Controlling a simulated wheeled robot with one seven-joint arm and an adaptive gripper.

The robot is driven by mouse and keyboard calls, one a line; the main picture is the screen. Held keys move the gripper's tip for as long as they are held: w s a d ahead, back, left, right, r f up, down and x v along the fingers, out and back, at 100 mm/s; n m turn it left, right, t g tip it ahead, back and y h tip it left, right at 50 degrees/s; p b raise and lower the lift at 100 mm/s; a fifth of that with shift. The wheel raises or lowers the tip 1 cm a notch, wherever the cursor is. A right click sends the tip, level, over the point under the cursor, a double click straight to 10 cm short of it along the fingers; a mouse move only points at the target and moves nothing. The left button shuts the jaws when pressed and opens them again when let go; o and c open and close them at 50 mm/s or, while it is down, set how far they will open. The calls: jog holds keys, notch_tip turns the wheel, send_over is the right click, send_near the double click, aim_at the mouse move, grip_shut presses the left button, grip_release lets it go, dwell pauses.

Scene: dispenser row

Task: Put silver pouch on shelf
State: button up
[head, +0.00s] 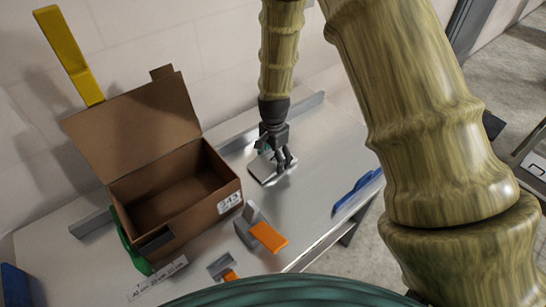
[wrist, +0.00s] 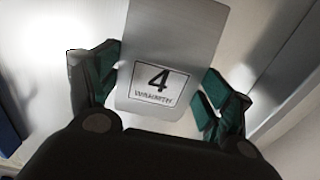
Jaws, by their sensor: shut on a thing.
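The silver pouch (head: 264,171) is a flat grey, rounded-cornered piece under my gripper (head: 274,156), over the metal worktop. In the wrist view the silver pouch (wrist: 172,55) bears a white label with a black "4". The teal fingertips of my gripper (wrist: 158,85) lie along its left and right edges, shut on it. The frames do not show clearly whether the pouch touches the worktop. I cannot make out a separate shelf in either view.
An open, empty cardboard box (head: 222,172) stands left of my gripper. A grey-and-orange dispenser part (head: 268,237) is near the front edge. A blue handle-like piece (head: 357,190) lies at the right edge. Bare metal worktop (head: 310,185) shows right of the pouch.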

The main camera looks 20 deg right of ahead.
jog(key=shift+f, duration=0.4)
jog(key=o, duration=1)
jog(key=shift+f, duration=0.1)
